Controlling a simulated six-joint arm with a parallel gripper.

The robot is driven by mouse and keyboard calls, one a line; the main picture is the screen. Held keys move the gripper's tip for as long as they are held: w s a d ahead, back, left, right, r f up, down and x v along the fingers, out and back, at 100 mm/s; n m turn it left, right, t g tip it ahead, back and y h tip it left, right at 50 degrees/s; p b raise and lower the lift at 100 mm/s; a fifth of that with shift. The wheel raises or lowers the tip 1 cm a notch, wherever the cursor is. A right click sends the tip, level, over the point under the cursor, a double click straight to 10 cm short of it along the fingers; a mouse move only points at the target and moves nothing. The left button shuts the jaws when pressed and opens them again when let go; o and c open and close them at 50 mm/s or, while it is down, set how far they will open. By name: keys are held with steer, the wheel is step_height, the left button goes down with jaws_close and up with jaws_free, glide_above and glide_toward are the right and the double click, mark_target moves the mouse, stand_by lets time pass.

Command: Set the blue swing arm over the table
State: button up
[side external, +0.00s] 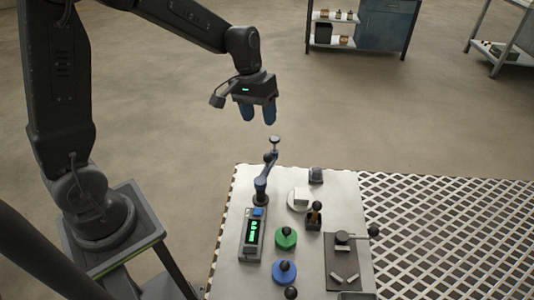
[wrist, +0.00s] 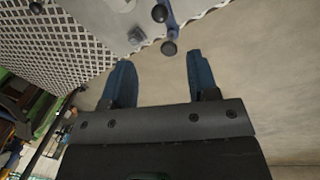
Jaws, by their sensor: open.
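The blue swing arm (side external: 262,181) stands on a dark pivot near the far left corner of the table (side external: 227,270). In the side view it reaches away from me past the table's far edge, with a dark knob partway along it and a round-topped end piece (side external: 275,140) out over the floor. Part of the arm also shows at the top of the wrist view (wrist: 169,18). My gripper (side external: 258,122) hangs above and beyond the table's far edge, higher than the arm's outer end and apart from it. Its two blue fingers are open and empty.
On the table are a box with a green display (side external: 253,235), a green disc (side external: 286,238), a blue disc (side external: 284,272), a white round piece (side external: 299,199) and a dark plate (side external: 342,262). White grating (side external: 440,230) adjoins the table's right. Open floor lies beyond.

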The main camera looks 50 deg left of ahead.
mark_target(267, 154)
steer(key=f, duration=0.4)
steer(key=d+f, duration=0.1)
steer(key=f, duration=0.3)
steer(key=d+f, duration=0.1)
steer(key=f, duration=0.3)
steer(key=shift+w+d, duration=0.15)
steer(key=shift+w, duration=0.2)
steer(key=shift+c, duration=0.3)
jaws_close()
